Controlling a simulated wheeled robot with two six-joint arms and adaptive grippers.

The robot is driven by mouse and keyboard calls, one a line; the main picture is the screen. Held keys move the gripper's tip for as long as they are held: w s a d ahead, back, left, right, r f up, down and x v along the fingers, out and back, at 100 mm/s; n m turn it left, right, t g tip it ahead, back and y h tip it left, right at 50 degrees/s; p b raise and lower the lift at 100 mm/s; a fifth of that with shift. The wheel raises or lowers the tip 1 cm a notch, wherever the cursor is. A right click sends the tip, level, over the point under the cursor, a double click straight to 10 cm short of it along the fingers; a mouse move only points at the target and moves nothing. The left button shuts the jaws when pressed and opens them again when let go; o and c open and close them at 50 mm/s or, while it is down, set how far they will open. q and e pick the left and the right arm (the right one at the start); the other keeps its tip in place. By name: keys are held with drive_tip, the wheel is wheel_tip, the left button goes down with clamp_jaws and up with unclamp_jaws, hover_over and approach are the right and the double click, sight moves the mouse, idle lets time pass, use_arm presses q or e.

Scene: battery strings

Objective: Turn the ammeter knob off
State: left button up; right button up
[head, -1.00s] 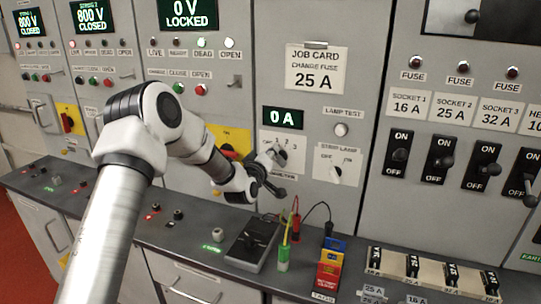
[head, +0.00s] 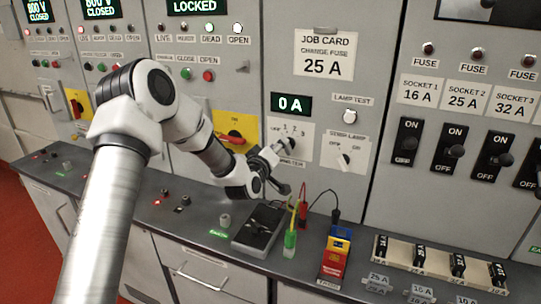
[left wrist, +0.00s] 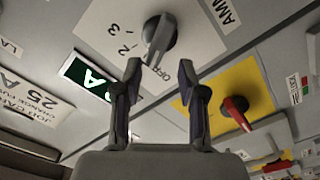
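The ammeter knob (left wrist: 161,38) is a grey bar knob on a white plate marked OFF, 2 and 3 in the left wrist view. One end of its bar lies close to the OFF mark; I cannot tell exactly which mark it points to. My left gripper (left wrist: 160,77) is open and empty, with its two dark fingers apart below the knob in that view, not closed on it. In the head view my left gripper (head: 283,152) is in front of the ammeter plate (head: 302,137) and partly hides the knob. The ammeter display (head: 291,104) reads 0 A. My right gripper is not in view.
A yellow plate with a red handle (head: 232,137) is left of the ammeter. The strip lamp knob (head: 344,160) is to the right. Below are a black meter (head: 259,228) with leads, a red and yellow box (head: 335,255) and a fuse rack (head: 425,258) on the ledge.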

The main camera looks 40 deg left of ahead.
use_arm(q)
drive_tip(key=v, duration=0.8)
drive_tip(key=shift+d, duration=0.15)
drive_tip(key=shift+s, duration=0.15)
